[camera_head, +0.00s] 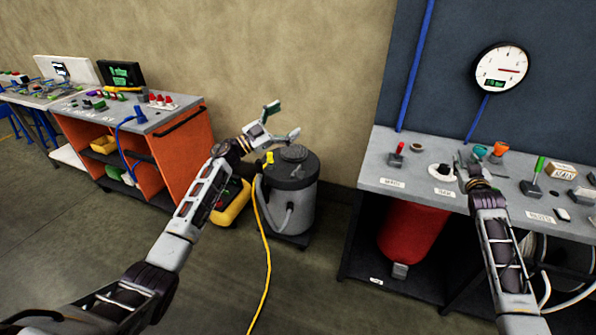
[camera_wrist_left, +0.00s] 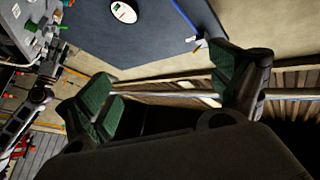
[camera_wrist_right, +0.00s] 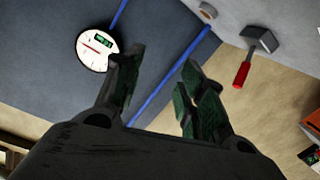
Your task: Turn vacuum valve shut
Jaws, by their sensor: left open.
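A valve with a red handle (camera_head: 397,152) stands at the left end of the grey bench top; the right wrist view also shows its red handle (camera_wrist_right: 243,72). A lever with a green handle (camera_head: 540,165) stands further right. The labels are too small to read surely, so I cannot tell which is the vacuum valve. My right gripper (camera_head: 464,158) is over the bench between the two handles, apart from the red one; its fingers are spread and empty in its wrist view (camera_wrist_right: 163,60). My left gripper (camera_head: 284,120) is open and empty, above the grey canister vacuum (camera_head: 290,190).
A round dial gauge (camera_head: 501,68) hangs on the blue panel (camera_head: 440,50). Teal (camera_head: 480,152) and orange (camera_head: 501,148) knobs stand close by my right gripper. A red tank (camera_head: 405,232) is under the bench. An orange workbench (camera_head: 180,150) stands left. A yellow hose (camera_head: 266,260) crosses the floor.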

